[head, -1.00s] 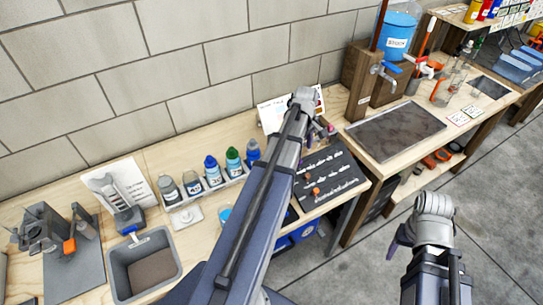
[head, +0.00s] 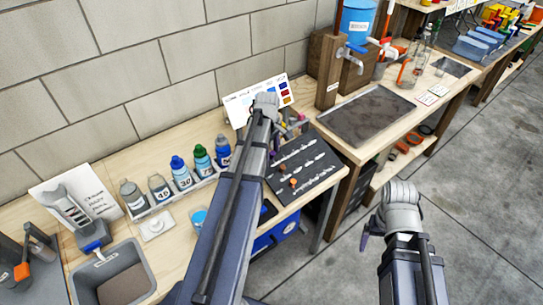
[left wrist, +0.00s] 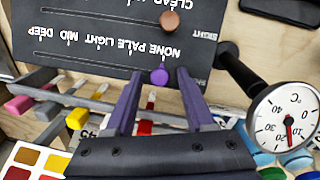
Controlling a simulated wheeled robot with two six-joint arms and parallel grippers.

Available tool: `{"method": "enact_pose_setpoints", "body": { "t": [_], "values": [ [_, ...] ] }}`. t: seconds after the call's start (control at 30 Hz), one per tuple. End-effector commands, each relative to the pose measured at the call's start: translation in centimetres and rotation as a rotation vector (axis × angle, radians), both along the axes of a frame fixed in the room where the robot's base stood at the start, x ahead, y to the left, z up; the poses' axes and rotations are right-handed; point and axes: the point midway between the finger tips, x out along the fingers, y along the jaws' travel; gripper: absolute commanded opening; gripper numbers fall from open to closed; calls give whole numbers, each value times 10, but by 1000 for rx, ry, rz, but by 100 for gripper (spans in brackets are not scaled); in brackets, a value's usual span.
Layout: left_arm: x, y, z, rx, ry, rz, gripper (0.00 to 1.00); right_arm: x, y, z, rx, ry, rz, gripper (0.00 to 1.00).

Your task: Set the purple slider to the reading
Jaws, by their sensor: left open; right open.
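The purple slider knob (left wrist: 159,77) sits on a black board (left wrist: 85,62) in the left wrist view. It is in the row labelled NONE, PALE, LIGHT, MID, DEEP, close to the NONE end; the text appears upside down. My left gripper (left wrist: 160,71) is open, with one fingertip on each side of the knob in the picture. I cannot tell whether they touch it. The board also shows in the head view (head: 318,178), where my left arm hides the fingers. My right gripper (head: 366,236) is open and empty over the floor, to the right of the bench.
An orange-brown knob (left wrist: 170,21) sits on another row. A round dial (left wrist: 288,115) on a dark stem stands to the right of my left fingers. Bottles (head: 180,171) and a grey bin (head: 112,272) stand left.

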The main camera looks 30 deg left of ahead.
Motion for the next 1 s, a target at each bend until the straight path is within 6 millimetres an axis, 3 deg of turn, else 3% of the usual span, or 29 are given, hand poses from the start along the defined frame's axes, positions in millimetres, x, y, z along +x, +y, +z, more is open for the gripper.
{"method": "enact_pose_setpoints", "body": {
  "t": [0.23,0.7,1.0],
  "values": [
    [0,0,0,0,0,0,53,0,0,0,0,0,0,88],
    [0,0,0,0,0,0,0,0,0,0,0,0,0,88],
    [0,0,0,0,0,0,0,0,0,0,0,0,0,88]
  ]
}}
